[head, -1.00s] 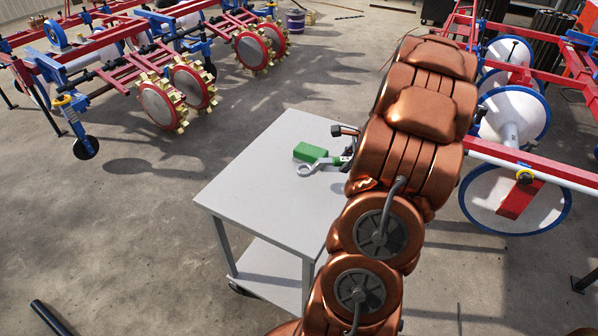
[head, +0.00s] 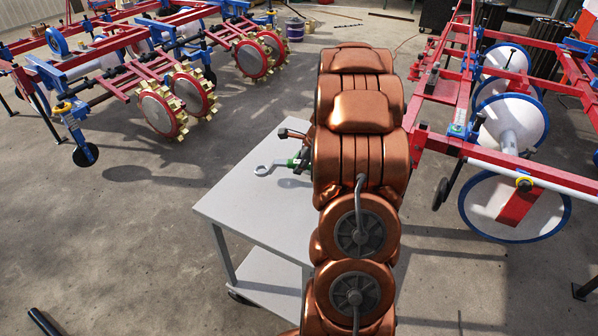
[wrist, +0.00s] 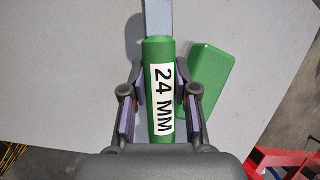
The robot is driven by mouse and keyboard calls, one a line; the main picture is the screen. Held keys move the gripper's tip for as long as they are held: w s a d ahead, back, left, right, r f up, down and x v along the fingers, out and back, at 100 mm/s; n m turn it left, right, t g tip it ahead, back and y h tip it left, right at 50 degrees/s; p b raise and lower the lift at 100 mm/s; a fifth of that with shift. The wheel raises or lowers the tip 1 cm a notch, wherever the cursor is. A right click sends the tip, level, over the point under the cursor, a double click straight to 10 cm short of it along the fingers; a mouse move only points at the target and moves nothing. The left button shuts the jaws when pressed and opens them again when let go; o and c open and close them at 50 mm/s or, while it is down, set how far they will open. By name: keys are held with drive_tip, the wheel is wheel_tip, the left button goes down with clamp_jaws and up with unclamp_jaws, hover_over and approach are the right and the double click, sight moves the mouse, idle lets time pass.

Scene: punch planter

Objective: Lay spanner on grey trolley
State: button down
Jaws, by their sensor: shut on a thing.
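The spanner (head: 266,169) has a grey ring end and a green handle. In the wrist view its handle (wrist: 157,55) carries a "24 MM" label and points away from my gripper (wrist: 160,88), whose fingers are shut on it from both sides. In the head view my gripper is mostly hidden behind my copper arm. The spanner is over the top of the grey trolley (head: 240,208), ring end to the left. A shadow beside it suggests a small gap above the surface, but contact is hard to judge.
A green block (wrist: 209,72) lies on the trolley top right of the spanner in the wrist view; my arm hides it in the head view. The trolley's left and front top is clear. Red-and-blue farm machines (head: 510,155) stand right and behind left.

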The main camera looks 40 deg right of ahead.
drive_tip(key=shift+w+a, duration=0.1)
drive_tip(key=shift+w, duration=0.1)
drive_tip(key=shift+f, duration=1.8)
drive_tip(key=c, duration=0.9)
unclamp_jaws()
drive_tip(key=shift+v, duration=6.1)
